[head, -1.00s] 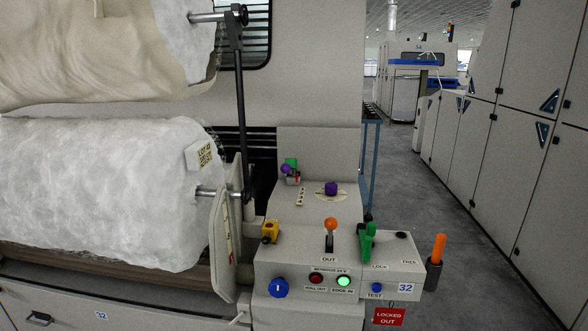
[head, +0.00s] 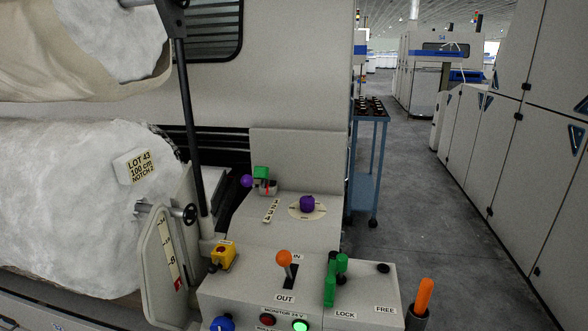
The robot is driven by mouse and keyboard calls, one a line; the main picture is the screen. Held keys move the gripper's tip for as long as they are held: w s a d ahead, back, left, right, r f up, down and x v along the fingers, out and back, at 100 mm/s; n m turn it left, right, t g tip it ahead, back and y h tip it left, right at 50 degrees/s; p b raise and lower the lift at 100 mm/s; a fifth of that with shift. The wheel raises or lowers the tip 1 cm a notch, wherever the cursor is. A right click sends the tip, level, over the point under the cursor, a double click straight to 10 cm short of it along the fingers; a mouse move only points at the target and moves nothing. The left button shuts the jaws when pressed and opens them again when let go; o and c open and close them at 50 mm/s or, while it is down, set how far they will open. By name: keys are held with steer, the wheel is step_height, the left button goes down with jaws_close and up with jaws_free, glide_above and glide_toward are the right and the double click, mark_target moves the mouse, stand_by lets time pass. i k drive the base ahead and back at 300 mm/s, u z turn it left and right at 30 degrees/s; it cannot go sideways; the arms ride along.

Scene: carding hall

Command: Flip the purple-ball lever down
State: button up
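The purple-ball lever (head: 247,181) is at the back left of the control console. My gripper is not in view.
In front stand an orange-ball lever (head: 284,258), a green lever (head: 337,277), a yellow box (head: 223,256) and an orange-handled post (head: 422,300). A dark upright rod (head: 187,120) and white roll (head: 75,200) are left. A blue trolley (head: 366,165) stands behind; the right aisle is clear.

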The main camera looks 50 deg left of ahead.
mark_target(247, 180)
steer(key=u, duration=0.05)
steer(key=i, duration=3.35)
steer(key=u, duration=4.25)
